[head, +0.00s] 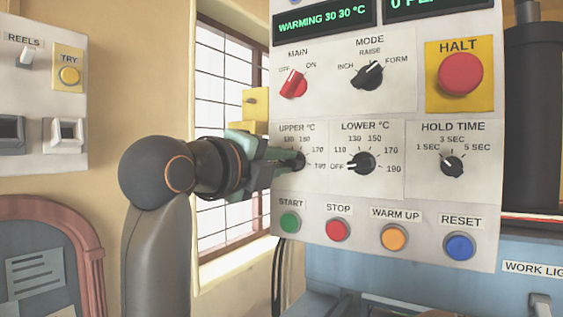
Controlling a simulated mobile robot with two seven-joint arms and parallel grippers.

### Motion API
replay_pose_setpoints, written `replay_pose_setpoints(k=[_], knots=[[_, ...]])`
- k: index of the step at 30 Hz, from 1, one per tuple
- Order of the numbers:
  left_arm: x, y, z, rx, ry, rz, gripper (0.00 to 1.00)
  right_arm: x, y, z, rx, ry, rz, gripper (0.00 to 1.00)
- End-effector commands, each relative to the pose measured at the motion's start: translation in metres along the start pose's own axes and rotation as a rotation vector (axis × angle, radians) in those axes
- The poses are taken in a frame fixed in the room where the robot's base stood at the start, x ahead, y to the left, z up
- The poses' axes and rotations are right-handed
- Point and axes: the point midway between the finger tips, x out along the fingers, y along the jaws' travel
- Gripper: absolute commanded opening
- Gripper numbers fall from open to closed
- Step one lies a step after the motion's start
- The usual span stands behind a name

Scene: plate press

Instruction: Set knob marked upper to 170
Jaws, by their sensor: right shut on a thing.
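The knob marked UPPER °C (300,161) is a small black dial on the white control panel. My right gripper (291,161) reaches it from the left and is shut on it. The fingers cover the dial's left part, so I cannot tell where its pointer stands. The marks 130, 150, 170 and 190 show around it; the marks on its left side are hidden. My left gripper is not in view.
The LOWER °C knob (361,163) sits close to the right, pointing at OFF. Above are the red MAIN knob (293,84) and MODE knob (368,76). START (290,222) and STOP (338,230) buttons are below. The display (325,23) reads WARMING 30 30 °C.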

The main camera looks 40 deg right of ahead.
Motion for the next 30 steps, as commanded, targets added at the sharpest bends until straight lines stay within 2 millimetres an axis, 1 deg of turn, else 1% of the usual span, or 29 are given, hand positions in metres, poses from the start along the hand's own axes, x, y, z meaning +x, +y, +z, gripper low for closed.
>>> replay_pose_setpoints(k=[30], knots=[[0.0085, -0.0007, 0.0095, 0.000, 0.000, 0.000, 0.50, -0.0001, -0.0016, -0.0020, 0.967, 0.002, 0.003, 0.00]])
